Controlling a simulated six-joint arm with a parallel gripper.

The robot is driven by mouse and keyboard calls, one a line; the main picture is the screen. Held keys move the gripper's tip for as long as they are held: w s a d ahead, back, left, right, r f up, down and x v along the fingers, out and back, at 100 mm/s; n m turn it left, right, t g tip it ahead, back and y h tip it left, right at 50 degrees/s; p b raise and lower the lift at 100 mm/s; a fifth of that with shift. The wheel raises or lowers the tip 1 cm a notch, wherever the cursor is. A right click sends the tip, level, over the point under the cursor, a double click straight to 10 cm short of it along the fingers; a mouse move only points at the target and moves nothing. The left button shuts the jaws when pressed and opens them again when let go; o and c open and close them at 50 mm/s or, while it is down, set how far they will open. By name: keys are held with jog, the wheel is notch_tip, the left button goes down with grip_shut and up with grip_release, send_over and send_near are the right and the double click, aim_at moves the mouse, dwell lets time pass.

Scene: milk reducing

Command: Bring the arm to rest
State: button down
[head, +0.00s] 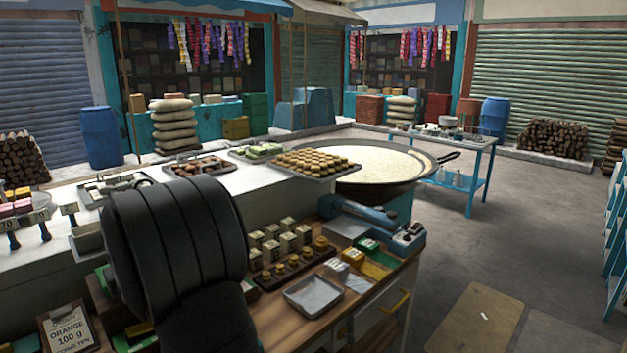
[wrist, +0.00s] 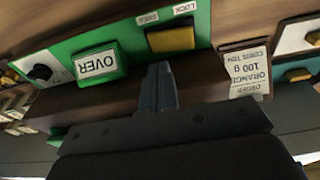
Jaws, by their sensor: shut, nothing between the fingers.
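My gripper (wrist: 161,88) shows in the wrist view with its fingers together and nothing between them. It hangs over a brown wooden surface, close to a green panel (wrist: 120,35). In the head view my dark arm fills the lower left, and the gripper itself is hidden behind it or out of frame. No object is held.
The green panel bears an OVER button (wrist: 98,63) and a yellow key (wrist: 170,39). An ORANGE 100 g card (head: 68,332) stands at the lower left. A metal tray (head: 313,295) sits on the counter. A wide pan (head: 390,165) stands behind. Open floor lies right.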

notch_tip(320, 180, down, 4)
jog(key=shift+r, duration=0.15)
jog(key=shift+f, duration=0.2)
notch_tip(320, 180, up, 13)
jog(key=s+d+y, duration=0.1)
jog(key=s+d, duration=0.1)
jog(key=shift+d+r+g+y, duration=0.2)
jog(key=shift+d+g+y, duration=0.1)
jog(key=shift+g, duration=0.1)
